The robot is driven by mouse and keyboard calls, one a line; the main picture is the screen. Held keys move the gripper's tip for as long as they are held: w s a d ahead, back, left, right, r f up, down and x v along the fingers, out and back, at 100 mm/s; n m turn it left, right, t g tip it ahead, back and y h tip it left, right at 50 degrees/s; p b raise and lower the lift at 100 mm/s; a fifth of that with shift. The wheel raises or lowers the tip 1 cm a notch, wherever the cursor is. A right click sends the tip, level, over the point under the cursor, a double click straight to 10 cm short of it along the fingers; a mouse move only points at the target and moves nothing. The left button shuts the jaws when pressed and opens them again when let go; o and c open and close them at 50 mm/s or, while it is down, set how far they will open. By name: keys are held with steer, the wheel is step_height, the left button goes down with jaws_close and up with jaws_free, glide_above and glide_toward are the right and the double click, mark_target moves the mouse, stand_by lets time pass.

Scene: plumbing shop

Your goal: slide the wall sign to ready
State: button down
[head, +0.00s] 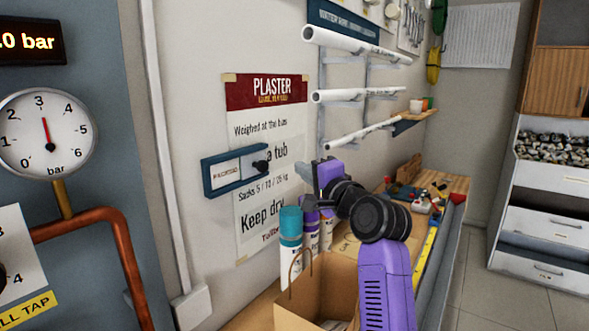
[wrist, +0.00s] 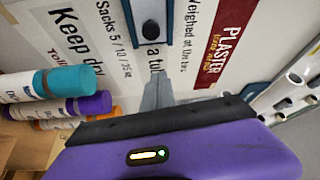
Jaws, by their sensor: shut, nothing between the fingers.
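The wall sign (head: 208,176) is a blue frame on the wall over the plaster poster. A pale panel with small, unclear lettering (head: 226,173) shows at its left. A grey-blue slider covers its right part, with a black knob (head: 260,167) near the right end. In the wrist view the sign (wrist: 166,8) is at the top centre, with its knob (wrist: 150,30) facing me. My gripper (wrist: 157,92) is shut and empty, its grey fingers pointing toward the knob and apart from it. In the head view my gripper (head: 314,171) is right of the sign.
Teal-capped (head: 291,238) and purple-capped tubes stand on the bench below the sign, beside a brown paper bag (head: 297,300). White pipes (head: 350,96) stick out on a wall rack at upper right. The wall left of the sign is clear.

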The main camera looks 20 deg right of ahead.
mark_target(259, 166)
steer(key=w+a+p, duration=0.1)
steer(key=w+p, duration=0.1)
steer(key=w, duration=0.6)
steer(key=shift+s+a+f+p, duration=0.1)
steer(key=shift+s+a+p, duration=0.15)
steer(key=shift+a, duration=0.4)
steer(key=shift+s+a+r+p, duration=0.1)
steer(key=shift+s+a+p, duration=0.15)
steer(key=shift+a, duration=0.35)
steer(key=shift+s+a+f+p, duration=0.1)
steer(key=shift+s+a+p, duration=0.15)
steer(key=shift+a, duration=0.4)
